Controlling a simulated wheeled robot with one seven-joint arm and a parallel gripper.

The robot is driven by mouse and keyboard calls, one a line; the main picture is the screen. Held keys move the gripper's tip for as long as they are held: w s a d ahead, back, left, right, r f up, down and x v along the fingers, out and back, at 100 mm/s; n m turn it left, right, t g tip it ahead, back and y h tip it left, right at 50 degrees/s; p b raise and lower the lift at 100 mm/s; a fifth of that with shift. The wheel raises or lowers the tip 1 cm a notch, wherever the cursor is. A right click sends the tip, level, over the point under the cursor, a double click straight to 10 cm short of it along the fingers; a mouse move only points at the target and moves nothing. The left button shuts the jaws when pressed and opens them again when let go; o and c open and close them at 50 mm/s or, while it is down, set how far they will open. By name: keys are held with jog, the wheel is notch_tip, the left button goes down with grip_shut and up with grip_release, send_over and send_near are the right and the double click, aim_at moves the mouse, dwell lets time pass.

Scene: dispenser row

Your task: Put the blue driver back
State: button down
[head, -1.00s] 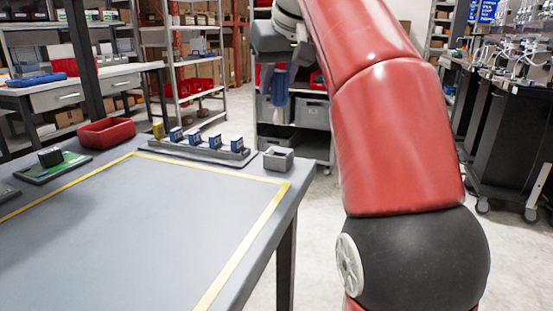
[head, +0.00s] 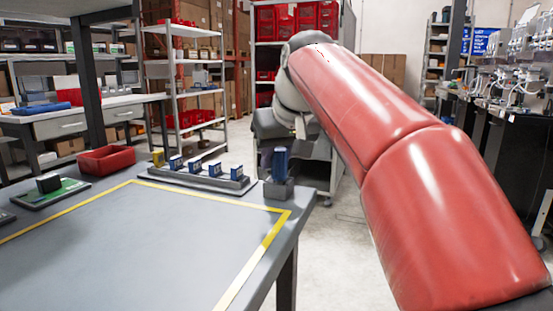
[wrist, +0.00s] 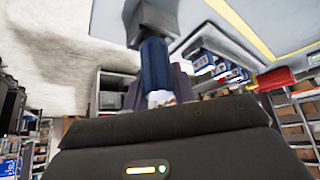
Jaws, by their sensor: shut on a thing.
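The blue driver (head: 280,162) stands roughly upright at the small grey holder (head: 279,189) on the table's far right corner. Its lower end is hidden by the holder's walls, so it appears to be in the opening. In the wrist view the blue driver (wrist: 155,65) runs from my gripper (wrist: 156,88) to the grey holder (wrist: 153,18), which shows upside down. My gripper is shut on the driver. In the head view my fingers are mostly hidden behind the driver. I cannot tell whether the driver touches the holder's bottom.
A grey rack (head: 200,181) with several blue-labelled blocks stands left of the holder. A red bin (head: 107,160) and a green board (head: 55,192) lie farther left. The yellow-taped table area (head: 150,245) is clear. Shelving stands behind.

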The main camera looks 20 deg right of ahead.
jog(key=c, duration=1.2)
grip_release()
jog(key=shift+w+f, duration=0.1)
jog(key=shift+f, duration=0.4)
jog(key=shift+c, duration=0.2)
jog(key=shift+o, duration=0.5)
jog(key=shift+r, duration=0.15)
jog(key=shift+f+b, duration=0.3)
jog(key=shift+b, duration=0.15)
jog(key=p+v, duration=0.1)
jog(key=v, duration=0.7)
jog(key=shift+p, duration=0.35)
